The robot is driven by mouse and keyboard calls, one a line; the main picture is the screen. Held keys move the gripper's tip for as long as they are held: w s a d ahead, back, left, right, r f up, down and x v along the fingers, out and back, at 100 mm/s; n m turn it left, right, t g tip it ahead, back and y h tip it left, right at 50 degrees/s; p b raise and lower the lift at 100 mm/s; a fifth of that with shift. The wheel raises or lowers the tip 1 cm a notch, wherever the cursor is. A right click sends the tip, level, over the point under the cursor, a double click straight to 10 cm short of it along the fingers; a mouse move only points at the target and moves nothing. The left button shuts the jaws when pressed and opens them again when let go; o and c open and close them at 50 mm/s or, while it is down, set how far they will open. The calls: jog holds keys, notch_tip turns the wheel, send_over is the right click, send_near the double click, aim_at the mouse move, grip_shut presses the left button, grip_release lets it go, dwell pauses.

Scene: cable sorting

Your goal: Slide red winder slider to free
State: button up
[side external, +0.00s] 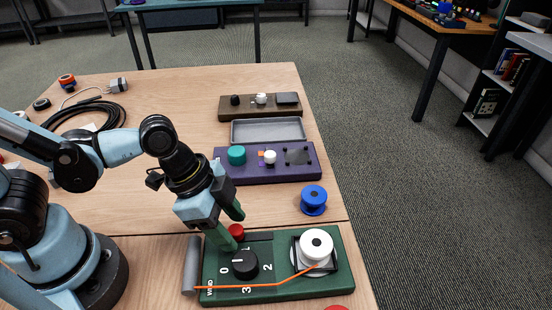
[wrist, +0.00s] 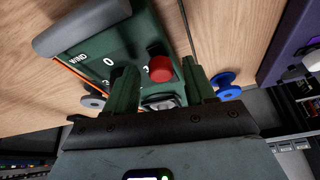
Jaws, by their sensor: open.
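The red slider knob (side external: 236,231) stands on the green winder panel (side external: 215,262), at the back near the black dial (side external: 245,264). In the wrist view the round red knob (wrist: 160,68) shows between the two green fingers of my gripper (wrist: 160,82). My gripper (side external: 234,229) is open, tilted down over the panel, with a finger on each side of the knob. I cannot tell whether either finger touches it. The slider's label and slot are partly hidden by the fingers.
On the panel's right, a white spool (side external: 316,245) sits on a holder, with an orange cable (side external: 250,285) running left. A grey cylinder (side external: 191,264) lies at the left end. A blue spool (side external: 313,199) and a purple panel (side external: 265,175) stand behind.

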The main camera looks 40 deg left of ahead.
jog(key=v, duration=1.2)
dwell(0.4)
jog(key=w+a+f+n+t+y, duration=0.1)
jog(key=w+a+n+t+y, duration=0.2)
jog(key=w+a+n, duration=0.5)
jog(key=a+n+t, duration=0.1)
jog(key=a+n, duration=0.1)
jog(key=n, duration=0.1)
jog(key=shift+w+a+f+n+t+y, duration=0.25)
jog(key=shift+a+n+t+y, duration=0.05)
jog(key=shift+a+t+y, duration=0.1)
jog(key=shift+o, duration=0.2)
jog(key=shift+d, duration=0.1)
dwell(1.1)
